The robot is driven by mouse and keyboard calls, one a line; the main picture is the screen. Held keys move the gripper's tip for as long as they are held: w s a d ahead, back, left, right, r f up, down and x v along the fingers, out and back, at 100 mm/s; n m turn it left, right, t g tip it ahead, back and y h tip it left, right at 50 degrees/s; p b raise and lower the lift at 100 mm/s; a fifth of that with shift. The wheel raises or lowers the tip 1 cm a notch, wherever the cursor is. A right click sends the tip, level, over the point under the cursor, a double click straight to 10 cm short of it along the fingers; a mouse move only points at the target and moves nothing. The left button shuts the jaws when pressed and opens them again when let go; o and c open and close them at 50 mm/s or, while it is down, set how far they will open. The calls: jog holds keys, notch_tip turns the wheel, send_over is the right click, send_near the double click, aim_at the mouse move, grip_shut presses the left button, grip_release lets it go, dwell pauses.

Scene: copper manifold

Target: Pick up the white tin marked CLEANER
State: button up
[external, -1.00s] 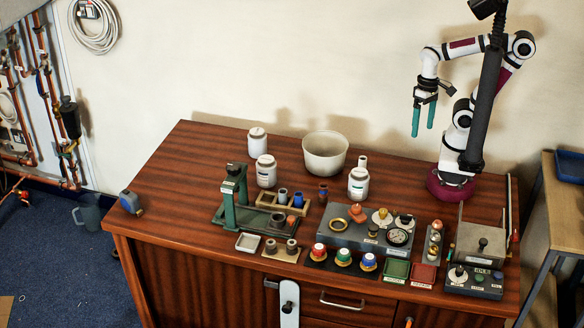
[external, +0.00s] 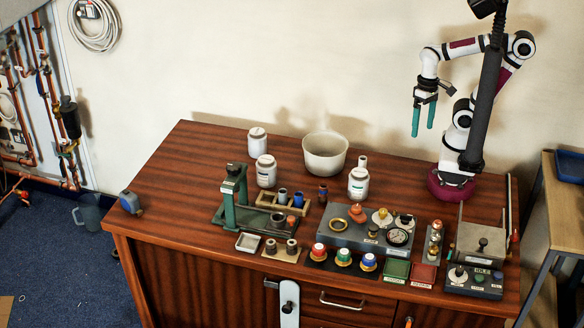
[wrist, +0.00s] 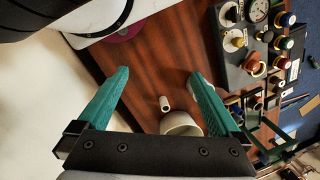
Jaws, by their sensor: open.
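Three white lidded tins stand upright on the wooden bench in the external view: a back one (external: 257,141), one in front of it (external: 266,174) and one by the grey panel (external: 358,186). Their labels are too small to read, so I cannot tell which is marked CLEANER. My gripper (external: 423,132) is open and empty, high above the bench's right side and well to the right of the tins. Its green fingers stand wide apart in the wrist view (wrist: 158,72). I cannot make out any of the tins clearly in the wrist view.
A cream bowl (external: 325,157) and a small white cylinder (external: 363,162) stand between the tins. A green press stand (external: 235,190), a grey panel with knobs and a gauge (external: 345,234), and coloured buttons (external: 343,256) fill the front. The bench's left side is mostly clear.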

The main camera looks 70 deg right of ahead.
jog(key=w+a+r+n+t+y, duration=0.1)
jog(key=w+a+t, duration=0.15)
jog(key=w, duration=0.65)
jog(key=w+a+n+t+y, duration=0.15)
jog(key=w+a, duration=0.25)
jog(key=w, duration=0.5)
jog(key=t+h, duration=0.6)
jog(key=t, duration=0.2)
send_over(274, 167)
jog(key=shift+m, duration=0.25)
jog(key=f, duration=0.6)
jog(key=w+f, duration=0.1)
jog(key=f, duration=0.2)
jog(key=shift+a+f, duration=0.1)
jog(key=shift+a, duration=0.3)
jog(key=f+h, duration=0.1)
jog(key=d+f+t+h, duration=0.1)
jog(key=f, duration=0.1)
jog(key=shift+w+f+h, duration=0.15)
jog(key=shift+f+h, duration=0.05)
jog(key=shift+h, duration=0.05)
notch_tip(274, 167, down, 6)
jog(key=shift+d, duration=0.1)
jog(key=x, duration=0.4)
jog(key=shift+d+f, duration=0.1)
jog(key=shift+f, duration=0.4)
jog(key=shift+w+f, duration=0.15)
jog(key=shift+w, duration=0.3)
jog(key=c, duration=1.5)
